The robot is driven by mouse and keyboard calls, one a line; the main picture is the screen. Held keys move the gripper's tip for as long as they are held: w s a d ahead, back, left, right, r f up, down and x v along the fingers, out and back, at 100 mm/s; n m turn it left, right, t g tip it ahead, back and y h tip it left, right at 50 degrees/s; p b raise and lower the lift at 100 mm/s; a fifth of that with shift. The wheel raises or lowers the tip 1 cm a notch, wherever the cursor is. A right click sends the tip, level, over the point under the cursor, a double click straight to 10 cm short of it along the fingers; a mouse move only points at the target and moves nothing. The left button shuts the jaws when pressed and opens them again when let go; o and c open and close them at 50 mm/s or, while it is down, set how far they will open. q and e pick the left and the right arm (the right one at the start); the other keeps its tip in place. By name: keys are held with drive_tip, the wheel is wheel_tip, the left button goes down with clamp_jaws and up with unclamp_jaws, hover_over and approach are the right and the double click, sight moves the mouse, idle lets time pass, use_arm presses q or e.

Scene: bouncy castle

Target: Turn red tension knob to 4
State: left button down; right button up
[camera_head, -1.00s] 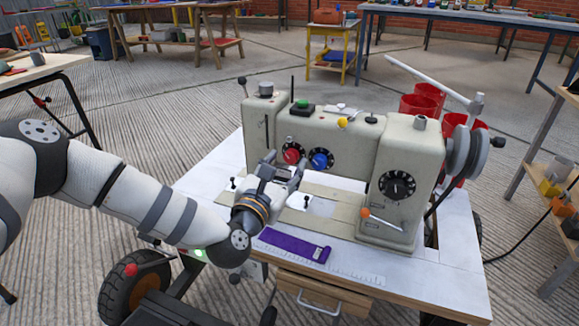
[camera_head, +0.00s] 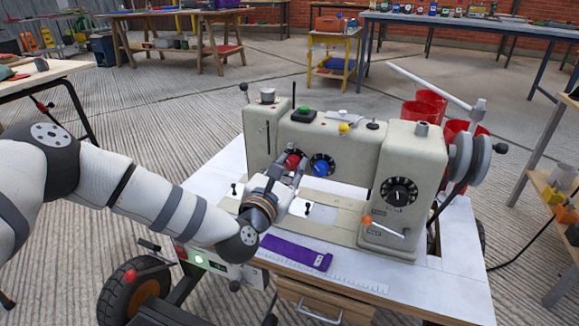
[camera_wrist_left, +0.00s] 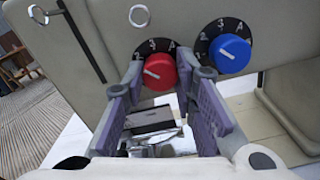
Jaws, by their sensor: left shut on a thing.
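The red tension knob (camera_head: 293,161) sits on a black numbered dial on the front of the cream sewing machine (camera_head: 258,128). My left gripper (camera_head: 291,166) is at it from the front, a finger on each side, shut on the knob and partly covering it. In the left wrist view the red knob (camera_wrist_left: 156,73) shows between the fingertips (camera_wrist_left: 158,82). Its white pointer line points left and slightly up, below the 2; the figures 2, 3 and 4 show above it. The lower part of the dial is hidden. My right gripper is not in view.
A blue knob (camera_head: 321,164) on a like dial sits close to the right of the red one. Red buckets (camera_head: 432,103) stand behind the machine.

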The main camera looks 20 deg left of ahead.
use_arm(q)
drive_tip(key=m+p, duration=0.1)
drive_tip(key=m, duration=0.3)
drive_tip(key=shift+r+m, duration=0.1)
drive_tip(key=shift+m, duration=0.2)
drive_tip(key=m+p, duration=0.2)
drive_tip(key=m, duration=0.2)
drive_tip(key=m+p, duration=0.1)
drive_tip(key=m, duration=0.3)
drive_tip(key=shift+m+p, duration=0.4)
drive_tip(key=shift+a+m+p, duration=0.1)
drive_tip(key=shift+m+p, duration=0.55)
drive_tip(key=shift+m, duration=1.25)
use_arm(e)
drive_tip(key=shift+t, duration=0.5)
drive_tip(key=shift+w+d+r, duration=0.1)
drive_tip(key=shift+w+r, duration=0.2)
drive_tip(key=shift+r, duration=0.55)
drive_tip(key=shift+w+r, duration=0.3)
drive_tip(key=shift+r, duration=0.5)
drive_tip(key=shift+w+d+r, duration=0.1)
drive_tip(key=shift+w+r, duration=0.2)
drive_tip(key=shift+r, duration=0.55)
use_arm(q)
drive_tip(key=c, duration=1.3)
unclamp_jaws()
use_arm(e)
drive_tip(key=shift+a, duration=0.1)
